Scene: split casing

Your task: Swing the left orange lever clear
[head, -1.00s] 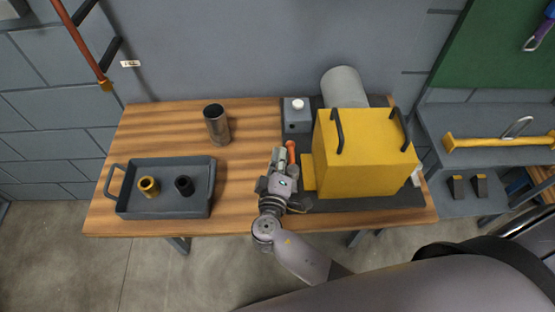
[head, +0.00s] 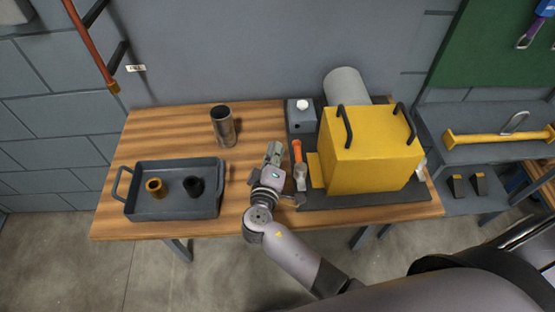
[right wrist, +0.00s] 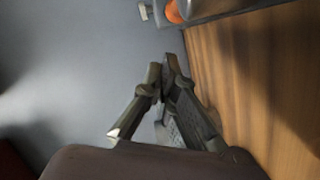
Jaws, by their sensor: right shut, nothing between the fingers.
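The left orange lever (head: 297,151) stands at the left side of the yellow casing (head: 365,150), with a pale metal part (head: 300,180) at its lower end. My right gripper (head: 274,150) is just left of the lever, apart from it, over the wooden table. It is shut and empty. In the right wrist view its fingers (right wrist: 170,75) come together at the tips, and an orange piece (right wrist: 173,12), likely the lever's grip, shows beyond them at the top. Any lever on the casing's right side is hard to make out. My left gripper is not in view.
The casing is on a dark base plate (head: 385,201) on the table (head: 255,130). A grey block with a white knob (head: 302,116) stands behind the lever. A metal cup (head: 222,126) and a tray (head: 205,207) with two small bushings are to the left. Bare wood lies between tray and plate.

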